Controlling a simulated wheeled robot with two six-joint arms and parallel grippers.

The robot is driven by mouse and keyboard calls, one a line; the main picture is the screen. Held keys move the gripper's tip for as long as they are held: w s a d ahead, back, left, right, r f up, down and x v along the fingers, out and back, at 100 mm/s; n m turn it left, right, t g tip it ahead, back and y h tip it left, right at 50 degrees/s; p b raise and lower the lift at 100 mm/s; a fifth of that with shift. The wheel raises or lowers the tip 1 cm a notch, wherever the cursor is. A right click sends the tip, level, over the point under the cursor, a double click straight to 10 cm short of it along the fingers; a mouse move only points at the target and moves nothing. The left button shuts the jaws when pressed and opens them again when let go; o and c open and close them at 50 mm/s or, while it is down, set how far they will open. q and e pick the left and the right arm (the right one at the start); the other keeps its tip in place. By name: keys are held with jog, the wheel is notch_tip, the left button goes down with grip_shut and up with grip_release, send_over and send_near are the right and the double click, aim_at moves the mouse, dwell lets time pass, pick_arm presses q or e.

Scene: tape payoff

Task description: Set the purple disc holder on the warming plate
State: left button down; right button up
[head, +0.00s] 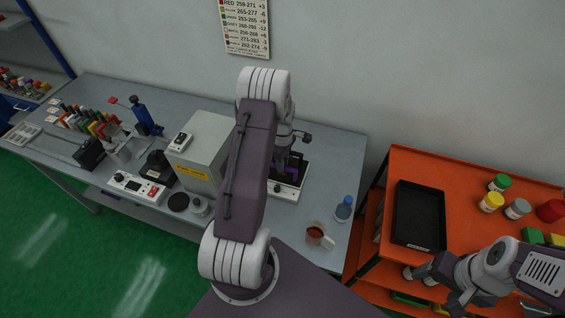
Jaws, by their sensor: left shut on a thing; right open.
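The warming plate (284,194), a white box with a knob on its front and a dark top, stands on the grey bench right of the beige cabinet. My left gripper (286,158) is over its dark top, pointing down and partly hidden by my own arm. It is shut on the purple disc holder (293,164), of which only a small dark purple part shows. I cannot tell whether the holder touches the plate. My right gripper (440,284) is open and empty at the lower right, by the front of the orange cart.
A mug (317,235) of brown drink and a blue bottle (344,208) stand right of the plate. The beige cabinet (203,150) stands close on its left. The orange cart (455,185) holds a black tray (419,215) and several coloured jars.

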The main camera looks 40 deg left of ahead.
pick_arm(q)
jog(key=shift+f, duration=0.3)
jog(key=c, duration=1.2)
grip_release()
jog(key=shift+o, duration=0.3)
jog(key=o, duration=0.5)
notch_tip(320, 180, up, 7)
jog(key=p, duration=0.5)
jog(key=shift+r, duration=0.1)
